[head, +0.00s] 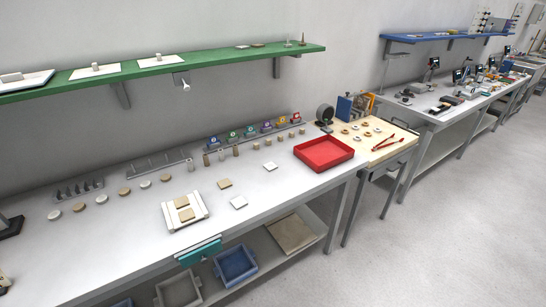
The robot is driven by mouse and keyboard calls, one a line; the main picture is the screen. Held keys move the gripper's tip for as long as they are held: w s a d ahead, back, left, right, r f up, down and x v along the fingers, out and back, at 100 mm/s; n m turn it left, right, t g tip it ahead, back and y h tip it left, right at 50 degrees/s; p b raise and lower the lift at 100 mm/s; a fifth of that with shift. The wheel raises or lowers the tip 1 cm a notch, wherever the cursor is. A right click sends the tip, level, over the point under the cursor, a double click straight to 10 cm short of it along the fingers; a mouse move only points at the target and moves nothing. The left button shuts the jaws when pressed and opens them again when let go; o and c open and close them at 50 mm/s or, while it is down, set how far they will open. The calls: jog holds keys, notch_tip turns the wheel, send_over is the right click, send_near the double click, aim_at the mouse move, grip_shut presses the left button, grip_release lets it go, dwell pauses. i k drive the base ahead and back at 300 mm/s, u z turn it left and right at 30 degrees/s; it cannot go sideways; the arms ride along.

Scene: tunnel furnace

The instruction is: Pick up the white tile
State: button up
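Two flat white tiles lie on the long white bench: a square white tile (239,202) near the front edge, right of the white tray, and a smaller white tile (270,166) farther back, left of the red tray. A tan tile (224,184) lies just behind the nearer white one. The frame does not show which white tile the task names. Both lie flat with clear bench around them. My gripper is not in view.
A white tray (170,217) holding tan tiles stands left of the nearer white tile. A red tray (345,156) stands at the bench's right end. Several small discs and blocks line the back. A green shelf (210,60) overhangs the bench.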

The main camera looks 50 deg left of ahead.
aim_at(270, 166)
jog(key=u, duration=0.55)
jog(key=i, duration=1.25)
jog(key=u, duration=1.9)
jog(key=i, duration=0.9)
jog(key=u, duration=0.8)
